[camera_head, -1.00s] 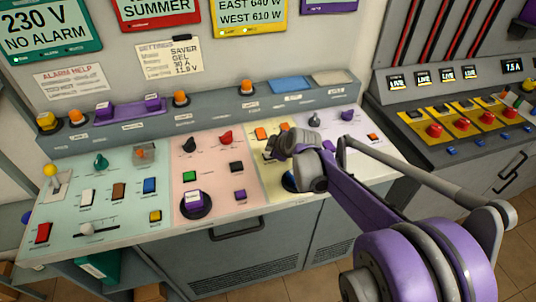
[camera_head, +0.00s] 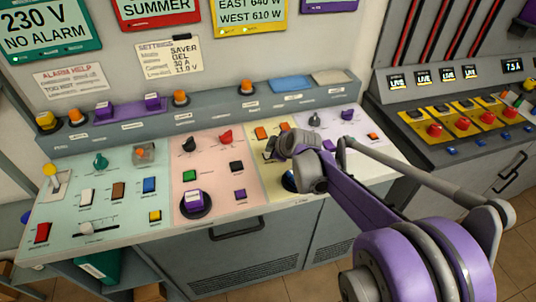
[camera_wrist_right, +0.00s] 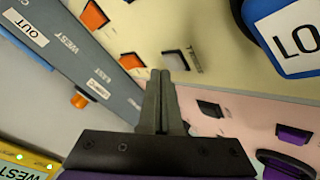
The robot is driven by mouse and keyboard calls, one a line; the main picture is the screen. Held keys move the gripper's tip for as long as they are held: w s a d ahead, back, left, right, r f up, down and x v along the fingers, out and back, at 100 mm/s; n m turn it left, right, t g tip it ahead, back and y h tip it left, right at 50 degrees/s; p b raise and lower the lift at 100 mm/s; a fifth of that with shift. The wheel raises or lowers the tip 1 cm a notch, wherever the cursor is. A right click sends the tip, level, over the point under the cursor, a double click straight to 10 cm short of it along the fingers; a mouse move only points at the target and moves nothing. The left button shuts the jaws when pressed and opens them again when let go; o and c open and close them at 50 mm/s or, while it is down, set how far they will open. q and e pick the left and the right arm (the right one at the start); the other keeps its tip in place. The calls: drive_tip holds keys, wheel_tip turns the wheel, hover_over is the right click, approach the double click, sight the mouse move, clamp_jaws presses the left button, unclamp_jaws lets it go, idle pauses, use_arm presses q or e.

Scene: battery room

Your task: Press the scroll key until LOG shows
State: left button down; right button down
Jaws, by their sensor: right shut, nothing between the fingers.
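My right gripper (camera_head: 269,150) is shut and empty over the pale yellow panel section (camera_head: 262,206). In the right wrist view its fingertips (camera_wrist_right: 162,76) are close to a small grey key (camera_wrist_right: 177,61) with a label beside it; whether they touch cannot be told. A blue-framed display (camera_wrist_right: 292,36) on a dark round base shows "LO" and is cut off by the picture edge, so its full word is hidden. My left gripper is not in view.
Two orange keys sit near the gripper, one left (camera_head: 261,133) and one right (camera_head: 284,127). A grey ledge (camera_head: 213,115) with orange and purple buttons runs behind.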

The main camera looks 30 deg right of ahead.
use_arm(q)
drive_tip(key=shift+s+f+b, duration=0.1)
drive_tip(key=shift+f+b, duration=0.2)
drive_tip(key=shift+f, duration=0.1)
use_arm(e)
drive_tip(key=shift+f, duration=0.6)
drive_tip(key=shift+r, duration=0.1)
idle(0.5)
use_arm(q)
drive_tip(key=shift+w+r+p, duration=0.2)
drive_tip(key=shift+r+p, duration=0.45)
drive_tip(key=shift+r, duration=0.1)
use_arm(e)
drive_tip(key=shift+r, duration=0.75)
